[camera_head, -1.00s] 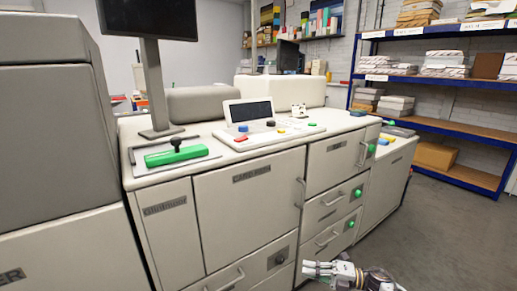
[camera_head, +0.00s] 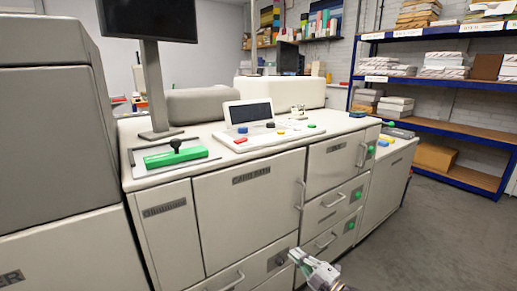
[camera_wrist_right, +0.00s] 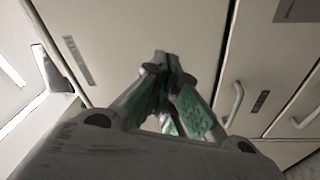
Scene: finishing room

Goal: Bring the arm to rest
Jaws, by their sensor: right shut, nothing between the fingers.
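My right gripper (camera_head: 297,256) is at the bottom of the head view, in front of the lower drawers of the beige machine (camera_head: 235,205). It is shut and empty. In the right wrist view its fingers (camera_wrist_right: 165,65) come together at the tips, with green pads on the inner sides, and machine panels show behind them. I cannot tell from these views whether the fingertips touch the machine front. My left gripper is out of the frames.
Drawer handles (camera_head: 326,240) and a door handle (camera_head: 300,194) stick out of the machine front near my right gripper. Blue shelving (camera_head: 440,125) stands at the right. The floor (camera_head: 430,250) at the lower right is clear.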

